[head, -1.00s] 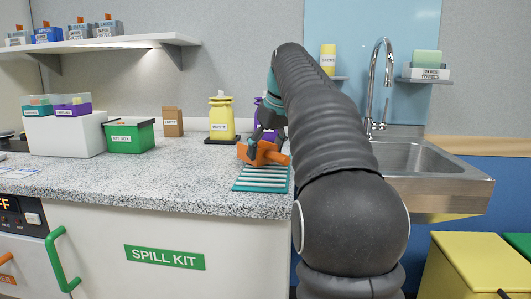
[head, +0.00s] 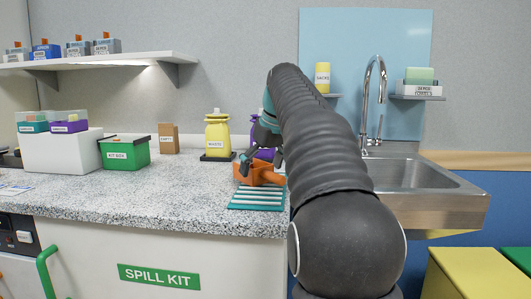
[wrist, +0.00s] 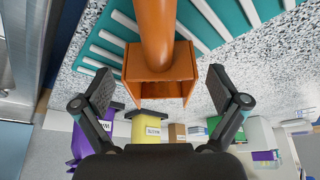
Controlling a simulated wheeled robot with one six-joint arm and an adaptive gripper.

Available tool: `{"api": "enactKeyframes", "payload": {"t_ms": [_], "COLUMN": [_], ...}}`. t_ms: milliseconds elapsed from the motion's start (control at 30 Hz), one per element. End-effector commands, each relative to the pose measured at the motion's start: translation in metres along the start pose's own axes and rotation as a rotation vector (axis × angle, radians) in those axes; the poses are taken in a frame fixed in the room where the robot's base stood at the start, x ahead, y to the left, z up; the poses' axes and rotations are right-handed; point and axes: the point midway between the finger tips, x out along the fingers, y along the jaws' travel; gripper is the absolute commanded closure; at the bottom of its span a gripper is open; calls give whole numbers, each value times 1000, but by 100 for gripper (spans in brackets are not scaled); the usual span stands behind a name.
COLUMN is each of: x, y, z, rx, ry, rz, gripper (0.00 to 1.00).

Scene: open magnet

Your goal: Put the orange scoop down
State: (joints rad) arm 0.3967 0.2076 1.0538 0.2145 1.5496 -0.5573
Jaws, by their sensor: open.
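The orange scoop (head: 259,174) rests on the teal rack with white ribs (head: 256,197) at the counter's front right. In the wrist view the scoop (wrist: 160,62) shows its open box-like end towards me, its round handle running up over the rack (wrist: 210,20). My gripper (head: 262,160) is at the scoop's far end, jaws apart. In the wrist view my gripper's two fingers (wrist: 168,95) stand either side of the scoop with a gap on both sides, and nothing is held.
A yellow waste bottle (head: 217,137) and a purple bottle (head: 262,142), partly hidden by my arm, stand behind the scoop. A brown carton (head: 168,139) and green kit box (head: 125,152) are further left. The sink (head: 415,180) is to the right. The counter left of the rack is clear.

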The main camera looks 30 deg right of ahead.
Motion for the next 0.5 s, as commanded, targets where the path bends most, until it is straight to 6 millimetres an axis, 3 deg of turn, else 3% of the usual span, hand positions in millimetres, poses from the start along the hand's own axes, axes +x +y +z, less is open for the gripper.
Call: {"api": "enactKeyframes", "payload": {"t_ms": [500], "x": [-85], "y": [1], "z": [-1], "rx": [0], "ry": [3], "rz": [2], "gripper": [3]}}
